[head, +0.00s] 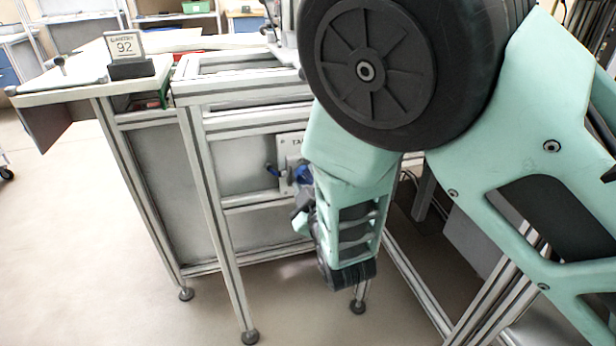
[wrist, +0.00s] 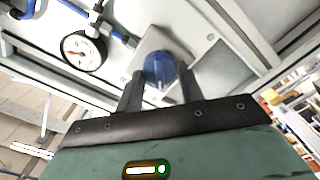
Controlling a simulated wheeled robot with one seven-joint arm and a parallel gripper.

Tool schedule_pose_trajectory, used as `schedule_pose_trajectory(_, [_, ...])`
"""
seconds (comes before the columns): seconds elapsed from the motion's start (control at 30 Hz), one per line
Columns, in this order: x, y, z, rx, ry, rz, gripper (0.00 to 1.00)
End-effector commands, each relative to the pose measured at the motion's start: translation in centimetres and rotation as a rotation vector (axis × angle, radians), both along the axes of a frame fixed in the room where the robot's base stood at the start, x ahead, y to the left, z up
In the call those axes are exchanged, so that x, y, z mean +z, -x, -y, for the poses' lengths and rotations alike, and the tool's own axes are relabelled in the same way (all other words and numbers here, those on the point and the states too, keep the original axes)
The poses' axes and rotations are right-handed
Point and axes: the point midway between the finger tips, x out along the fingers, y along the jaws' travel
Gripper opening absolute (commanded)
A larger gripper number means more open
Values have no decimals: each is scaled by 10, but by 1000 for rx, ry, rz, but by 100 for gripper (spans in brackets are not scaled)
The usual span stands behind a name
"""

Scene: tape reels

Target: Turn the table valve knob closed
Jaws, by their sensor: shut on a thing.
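The blue valve knob (wrist: 159,69) sits on a pale square plate fixed to the light panel in the wrist view. My gripper (wrist: 160,84) has its two dark fingers on either side of the knob, shut on it. My gripper (head: 303,212) is at the table's side there, mostly hidden by my teal arm.
A round pressure gauge (wrist: 83,50) with a red needle and blue tubing (wrist: 122,38) are left of the knob. The aluminium table frame (head: 200,170) surrounds the panel. A sign reading 92 (head: 125,47) stands on the tabletop. Open floor lies at the front left.

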Motion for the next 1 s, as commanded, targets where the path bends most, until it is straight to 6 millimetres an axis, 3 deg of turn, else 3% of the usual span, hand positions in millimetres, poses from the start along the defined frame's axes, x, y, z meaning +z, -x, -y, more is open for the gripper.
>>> schedule_pose_trajectory(0.6, [0,1,-2,3,562,160,15])
schedule_pose_trajectory(1.0, [-2,1,-2,3,818,234,15])
